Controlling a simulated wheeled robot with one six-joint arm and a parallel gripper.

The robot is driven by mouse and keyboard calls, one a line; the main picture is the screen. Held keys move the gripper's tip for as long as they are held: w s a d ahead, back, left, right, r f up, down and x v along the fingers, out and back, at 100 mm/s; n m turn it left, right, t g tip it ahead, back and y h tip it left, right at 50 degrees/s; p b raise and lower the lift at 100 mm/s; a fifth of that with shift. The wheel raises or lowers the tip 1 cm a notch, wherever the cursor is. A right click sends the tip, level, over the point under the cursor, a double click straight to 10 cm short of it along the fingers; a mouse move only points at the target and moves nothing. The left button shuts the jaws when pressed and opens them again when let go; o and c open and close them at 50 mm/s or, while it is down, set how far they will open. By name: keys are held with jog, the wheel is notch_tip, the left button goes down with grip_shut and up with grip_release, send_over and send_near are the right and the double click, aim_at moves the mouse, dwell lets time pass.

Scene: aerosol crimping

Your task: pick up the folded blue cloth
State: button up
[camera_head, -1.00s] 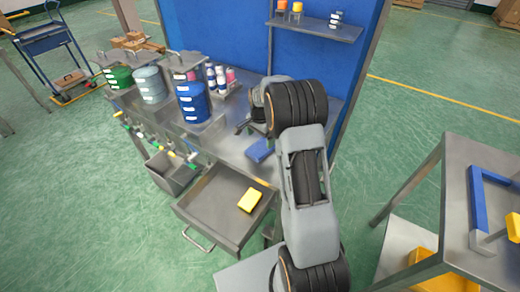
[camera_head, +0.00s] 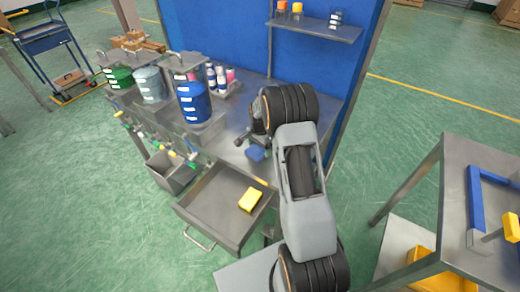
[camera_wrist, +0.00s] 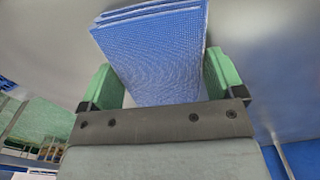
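The folded blue cloth (camera_head: 256,153) lies on the metal bench near its front edge in the head view, partly hidden by my gripper. In the wrist view the cloth (camera_wrist: 155,55) fills the top middle, its stacked layers showing along the far edge. My gripper (camera_wrist: 163,82) has its two green fingers spread wide, one on each side of the cloth. The cloth's near end is hidden behind the gripper body. I cannot tell whether the fingers touch its sides. In the head view my gripper (camera_head: 247,142) is low over the bench at the cloth.
Blue (camera_head: 193,103), grey (camera_head: 151,85) and green (camera_head: 119,77) drums stand on the bench's left. A small tray of cans (camera_head: 222,83) is behind. An open drawer (camera_head: 210,208) holding a yellow block (camera_head: 250,199) juts out in front. A shelf (camera_head: 320,28) hangs above.

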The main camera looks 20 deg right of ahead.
jog(key=c, duration=0.5)
jog(key=shift+r, duration=0.15)
